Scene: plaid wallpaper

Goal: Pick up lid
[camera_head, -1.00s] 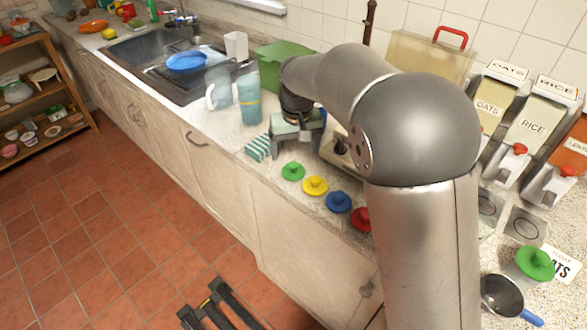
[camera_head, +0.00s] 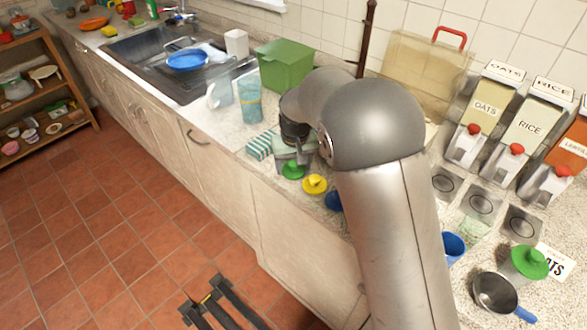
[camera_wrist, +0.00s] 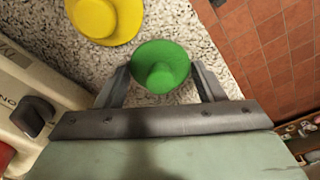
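A round green lid with a knob (camera_head: 293,171) lies on the counter near its front edge. It also shows in the wrist view, as a green disc (camera_wrist: 160,66) between the fingertips. My gripper (camera_wrist: 158,72) is open, with one finger on each side of the green lid; I cannot tell whether they touch it. In the head view my gripper (camera_head: 293,161) is over the lid and partly hides it. A yellow lid (camera_head: 314,184) and a partly hidden blue lid (camera_head: 333,201) lie beside it. The yellow lid (camera_wrist: 104,17) also shows in the wrist view.
A teal striped box (camera_head: 260,146) sits just left of my gripper. A teal cup (camera_head: 250,98) and a green bin (camera_head: 285,66) stand behind. The counter edge is close.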

